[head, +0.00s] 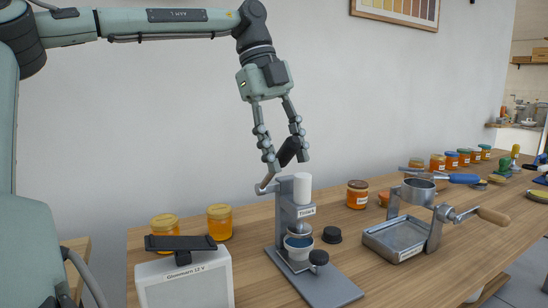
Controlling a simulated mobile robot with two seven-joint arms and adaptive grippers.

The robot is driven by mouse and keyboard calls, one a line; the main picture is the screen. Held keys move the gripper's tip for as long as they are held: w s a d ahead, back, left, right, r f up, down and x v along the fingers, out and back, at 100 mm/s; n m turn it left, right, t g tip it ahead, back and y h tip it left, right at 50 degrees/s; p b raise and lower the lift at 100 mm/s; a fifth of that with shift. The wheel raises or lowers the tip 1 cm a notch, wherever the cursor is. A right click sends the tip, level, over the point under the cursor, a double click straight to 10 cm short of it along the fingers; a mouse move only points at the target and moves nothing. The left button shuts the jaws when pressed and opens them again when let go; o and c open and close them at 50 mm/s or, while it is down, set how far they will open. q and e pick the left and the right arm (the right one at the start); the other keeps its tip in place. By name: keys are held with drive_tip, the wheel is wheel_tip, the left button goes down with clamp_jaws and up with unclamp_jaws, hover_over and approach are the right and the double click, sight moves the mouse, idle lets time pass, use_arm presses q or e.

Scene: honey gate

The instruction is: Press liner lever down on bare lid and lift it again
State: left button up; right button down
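The liner press (283,225) is a grey metal stand on a flat base plate, with a white cylinder (302,188) on top. Its lever (288,152), with a dark handle and metal arm, slants up to the right. My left gripper (287,164) hangs above the press, pointing down, its fingers apart on either side of the lever handle. Contact with the handle is unclear. Below the round press head is a blue-and-white round piece (298,242); whether a lid lies in it cannot be made out. My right gripper is not in view.
Dark lids (332,235) sit beside the press, one near its front (318,257). Honey jars (219,222) stand to the left. A crank machine (410,220) over a tray stands right. A white labelled box (186,280) is front left.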

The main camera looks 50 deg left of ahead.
use_arm(q)
drive_tip(key=shift+r, duration=0.1)
drive_tip(key=shift+v, duration=3.45)
